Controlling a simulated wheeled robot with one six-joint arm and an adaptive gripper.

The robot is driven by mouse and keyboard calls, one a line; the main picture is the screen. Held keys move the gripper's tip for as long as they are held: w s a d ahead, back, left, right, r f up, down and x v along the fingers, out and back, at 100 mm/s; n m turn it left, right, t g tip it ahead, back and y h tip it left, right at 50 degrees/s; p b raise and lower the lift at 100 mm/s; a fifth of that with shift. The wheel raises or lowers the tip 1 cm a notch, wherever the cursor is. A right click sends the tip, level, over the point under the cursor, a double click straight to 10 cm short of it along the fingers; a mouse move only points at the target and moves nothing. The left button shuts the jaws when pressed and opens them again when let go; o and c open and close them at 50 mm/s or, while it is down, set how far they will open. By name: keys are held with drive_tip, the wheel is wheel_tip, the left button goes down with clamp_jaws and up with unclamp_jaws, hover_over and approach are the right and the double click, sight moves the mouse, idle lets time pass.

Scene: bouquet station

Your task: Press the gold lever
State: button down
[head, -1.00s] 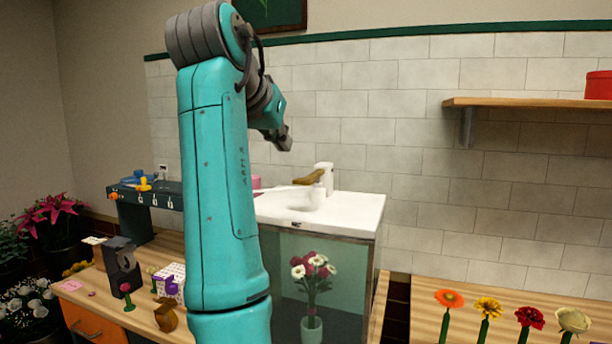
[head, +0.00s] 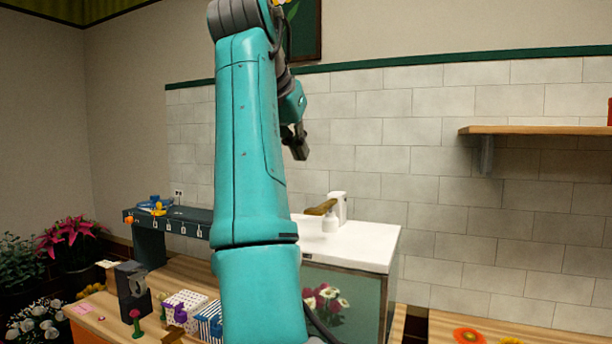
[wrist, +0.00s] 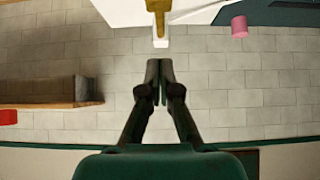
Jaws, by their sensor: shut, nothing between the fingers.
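My arm hides part of the sink counter.
A wooden shelf (head: 540,130) is fixed to the tiled wall at right; it also shows in the wrist view (wrist: 40,105). A dark rack (head: 180,217) stands left of the sink. The wall above the tap is clear.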

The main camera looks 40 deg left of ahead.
hover_over(316, 209)
drive_tip(key=s, duration=0.2)
wheel_tip(316, 209, down, 7)
drive_tip(key=f, duration=0.2)
drive_tip(key=shift+s+d+f, duration=0.15)
drive_tip(key=shift+d+f, duration=0.15)
drive_tip(key=shift+f, duration=0.55)
drive_tip(key=shift+f, duration=0.15)
drive_tip(key=shift+s+f+t+y, duration=0.2)
drive_tip(key=shift+f+t+y, duration=0.2)
drive_tip(key=shift+f+t, duration=1.2)
drive_tip(key=shift+f, duration=1.25)
